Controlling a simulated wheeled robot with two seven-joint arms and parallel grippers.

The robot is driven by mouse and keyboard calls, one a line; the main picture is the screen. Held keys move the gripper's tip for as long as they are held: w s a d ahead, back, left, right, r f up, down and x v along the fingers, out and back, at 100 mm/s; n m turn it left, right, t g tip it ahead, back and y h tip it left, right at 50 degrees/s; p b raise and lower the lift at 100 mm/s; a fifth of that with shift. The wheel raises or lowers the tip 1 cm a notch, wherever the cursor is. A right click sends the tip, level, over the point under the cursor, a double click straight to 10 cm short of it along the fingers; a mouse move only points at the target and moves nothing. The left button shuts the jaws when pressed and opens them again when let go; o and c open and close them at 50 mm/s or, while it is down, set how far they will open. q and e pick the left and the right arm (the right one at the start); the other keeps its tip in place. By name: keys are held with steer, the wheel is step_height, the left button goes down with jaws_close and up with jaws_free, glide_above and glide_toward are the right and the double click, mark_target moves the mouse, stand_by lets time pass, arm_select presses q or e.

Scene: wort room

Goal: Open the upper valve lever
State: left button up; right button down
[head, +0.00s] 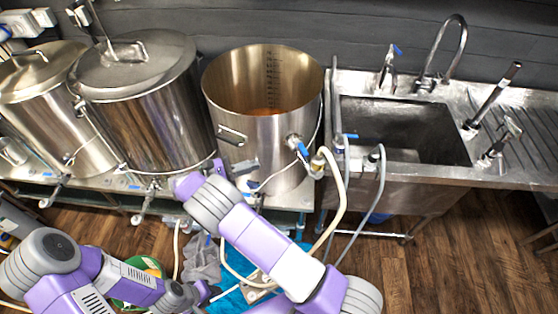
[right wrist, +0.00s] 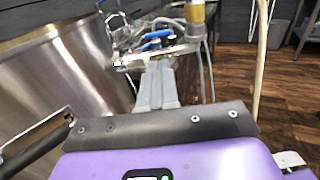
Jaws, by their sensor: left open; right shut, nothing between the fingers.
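The open steel kettle (head: 225,115) has a valve with a blue lever (head: 302,149) on its front right side. In the right wrist view, blue handle parts (right wrist: 156,36) show just beyond my fingertips. My right gripper (head: 246,167) is in front of the kettle, to the left of the lever and apart from it in the head view. Its fingers (right wrist: 157,75) are shut together with nothing between them. My left gripper (head: 212,297) is low at the bottom of the head view, open and far from the valve; its fingers are hard to make out.
A pale hose (head: 340,195) hangs from the fitting right of the valve, and a grey hose (head: 380,185) hangs beside it. A steel sink (head: 400,172) stands to the right. Two lidded kettles, one of them large (head: 150,110), stand to the left.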

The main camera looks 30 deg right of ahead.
mark_target(302, 152)
steer(key=s+d+p, duration=0.1)
steer(key=d, duration=1.2)
steer(key=shift+s+d, duration=0.15)
steer(key=shift+d, duration=0.2)
steer(key=shift+d, duration=0.1)
steer(key=shift+s+d+r+p, duration=0.1)
steer(key=shift+s+d+p, duration=0.2)
steer(key=shift+d, duration=0.25)
